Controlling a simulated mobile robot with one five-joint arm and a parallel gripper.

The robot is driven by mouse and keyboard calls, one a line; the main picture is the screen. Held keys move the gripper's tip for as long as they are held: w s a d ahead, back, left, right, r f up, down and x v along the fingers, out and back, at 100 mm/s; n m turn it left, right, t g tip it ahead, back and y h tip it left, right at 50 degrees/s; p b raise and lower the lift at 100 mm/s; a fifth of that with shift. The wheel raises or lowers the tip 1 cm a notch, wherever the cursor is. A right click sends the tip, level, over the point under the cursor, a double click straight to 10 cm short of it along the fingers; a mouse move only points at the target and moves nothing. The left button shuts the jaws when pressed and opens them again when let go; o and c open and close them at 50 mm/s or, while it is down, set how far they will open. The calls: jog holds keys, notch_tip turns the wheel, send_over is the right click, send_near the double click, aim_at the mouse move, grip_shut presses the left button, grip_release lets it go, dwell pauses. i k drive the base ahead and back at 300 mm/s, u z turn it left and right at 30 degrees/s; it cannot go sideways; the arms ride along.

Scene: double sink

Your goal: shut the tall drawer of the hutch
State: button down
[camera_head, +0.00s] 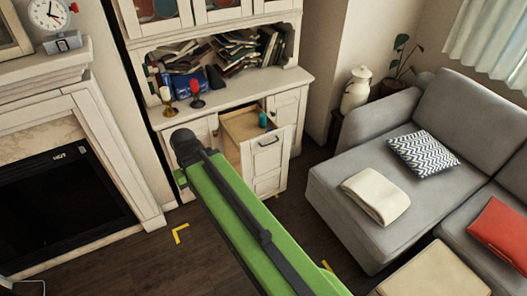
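The white hutch (215,104) stands against the back wall. Its tall drawer (266,158) is pulled out below the countertop, with a dark handle near the top of its front. The drawer's wooden inside shows from above, and a small teal item (262,120) is in it. My green arm reaches from the bottom of the view up to the hutch's left front, and its black joint is left of the drawer. The arm hides part of the hutch's lower front. My gripper is not visible.
Books (240,50), a red candle (195,86) and a brass candlestick (166,99) are on the hutch. A fireplace (60,190) is at left. A grey sofa (350,165) is at right. Dark floor (150,260) lies open between them.

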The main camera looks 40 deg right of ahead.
aim_at(262, 161)
jog(key=z, duration=0.25)
jog(key=i, duration=1.1)
jog(key=u, duration=0.15)
